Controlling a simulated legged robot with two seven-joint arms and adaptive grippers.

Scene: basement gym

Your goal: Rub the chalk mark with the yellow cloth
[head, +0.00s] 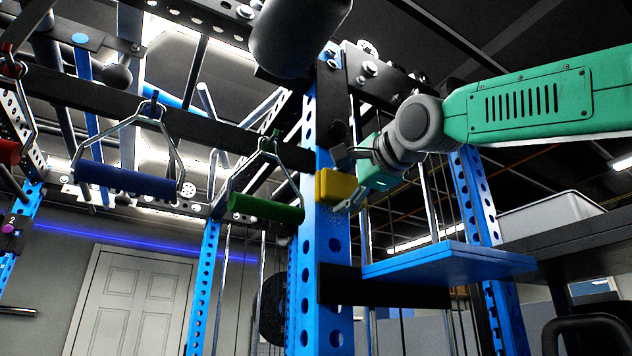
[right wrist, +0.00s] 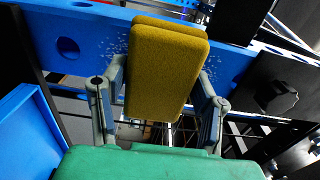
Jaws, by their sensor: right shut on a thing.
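The yellow cloth (head: 337,185) looks like a thick block. My right gripper (head: 346,181) is shut on it and holds it at the front of a blue perforated upright (head: 333,247). In the right wrist view the cloth (right wrist: 165,72) stands between the two fingers and overlaps the blue upright (right wrist: 48,32). I cannot tell whether it presses on the metal. The chalk mark (head: 322,213) is a pale speckled patch on the upright, below and beside the cloth. White specks also show beside the cloth in the right wrist view (right wrist: 122,46); the cloth hides part of the patch. My left gripper is not in view.
A blue shelf (head: 448,262) juts out below my right arm. A blue handle (head: 127,181) and a green handle (head: 265,207) hang from a dark bar on the left. A white bin (head: 555,214) stands at the right. A black knob (right wrist: 275,97) sits right of the gripper.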

